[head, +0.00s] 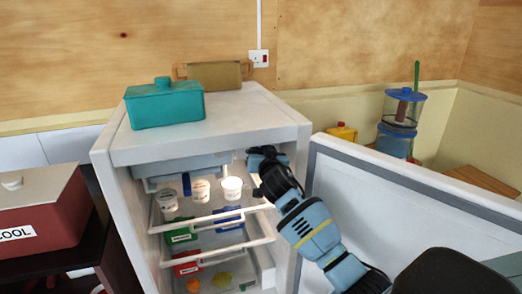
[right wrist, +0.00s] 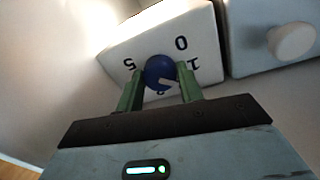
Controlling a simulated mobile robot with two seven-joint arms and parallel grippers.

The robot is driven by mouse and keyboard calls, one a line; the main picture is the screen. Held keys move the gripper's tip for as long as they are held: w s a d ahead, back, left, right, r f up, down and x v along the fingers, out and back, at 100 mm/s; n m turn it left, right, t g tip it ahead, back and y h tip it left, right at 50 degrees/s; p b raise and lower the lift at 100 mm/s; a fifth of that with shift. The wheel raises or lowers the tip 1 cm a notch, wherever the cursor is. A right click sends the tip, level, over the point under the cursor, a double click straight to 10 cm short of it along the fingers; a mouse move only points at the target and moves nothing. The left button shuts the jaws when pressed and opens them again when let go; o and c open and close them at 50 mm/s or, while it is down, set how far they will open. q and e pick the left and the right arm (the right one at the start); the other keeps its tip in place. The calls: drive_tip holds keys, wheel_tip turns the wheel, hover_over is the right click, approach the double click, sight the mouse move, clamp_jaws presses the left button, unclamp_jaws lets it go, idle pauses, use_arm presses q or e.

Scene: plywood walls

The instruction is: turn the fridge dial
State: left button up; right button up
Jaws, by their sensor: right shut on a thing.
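The fridge (head: 215,140) stands with its door (head: 400,190) swung open to the right. The blue fridge dial (right wrist: 160,70) is on a white box (right wrist: 125,45) marked with numbers, of which 0, 1 and 5 show. The dial has a pale notch facing its lower right. My right gripper (right wrist: 162,82) is shut on the dial, one green finger on each side. In the head view my right gripper (head: 264,162) reaches into the upper right of the fridge and hides the dial. My left gripper is not in view.
White tubs (head: 201,190) and coloured items stand on the wire shelves left of and below my right gripper. A teal box (head: 165,104) sits on the fridge. A red cooler (head: 38,222) stands at the left. A round white knob (right wrist: 292,41) is right of the dial box.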

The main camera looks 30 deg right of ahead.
drive_tip(key=n, duration=0.4)
drive_tip(key=shift+f, duration=0.15)
drive_tip(key=n, duration=0.4)
drive_tip(key=shift+d+t+y, duration=0.1)
drive_tip(key=shift+t+y, duration=0.2)
drive_tip(key=shift+t, duration=0.1)
drive_tip(key=n, duration=0.7)
drive_tip(key=shift+d, duration=0.15)
drive_tip(key=shift+n, duration=0.4)
drive_tip(key=o, duration=1)
drive_tip(key=shift+y, duration=0.4)
